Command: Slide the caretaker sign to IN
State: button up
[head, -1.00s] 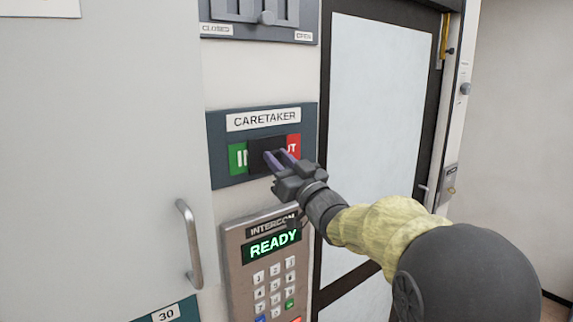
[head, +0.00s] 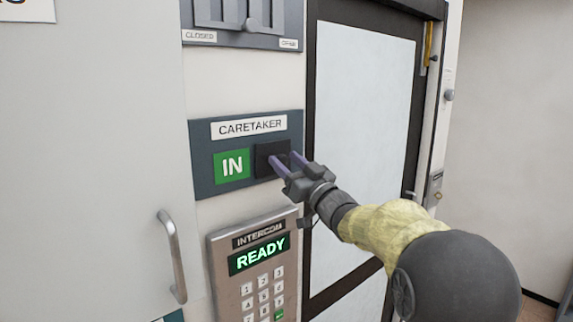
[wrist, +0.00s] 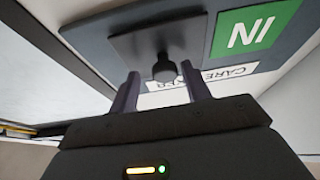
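The caretaker sign (head: 205,180) is a dark blue-grey panel on the wall with a white CARETAKER label. Its green IN field (head: 232,166) is fully uncovered on the left. The black slider plate (head: 265,150) stands at the right end, and no red OUT field shows. In the wrist view, the sign is upside down, with the slider's round knob (wrist: 163,68) projecting from the plate. My gripper (head: 284,158) is open at the slider. The knob lies between the fingertips (wrist: 159,73), with gaps visible; contact with a finger cannot be told.
An intercom keypad (head: 254,260) reading READY is just below the sign. Another slider panel (head: 245,30) is above. A grey door with a metal handle (head: 172,257) is on the left. A dark-framed glazed door (head: 355,130) is close on the right.

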jog(key=shift+s+a, duration=0.1)
jog(key=shift+s, duration=0.05)
jog(key=b+v, duration=0.8)
jog(key=v, duration=0.9)
jog(key=d+f+m+g+h, duration=0.2)
jog(key=d+f+m+h, duration=0.2)
jog(key=f+h, duration=0.5)
jog(key=d+f+m+g+h, duration=0.1)
jog(key=d+f+m+h, duration=0.35)
jog(key=f, duration=0.85)
jog(key=s+f+g+h, duration=0.2)
jog(key=s+f+g, duration=0.9)
jog(key=s+f, duration=0.6)
jog(key=s, duration=0.2)
jog(key=shift+s+f, duration=0.35)
jog(key=shift+f, duration=0.05)
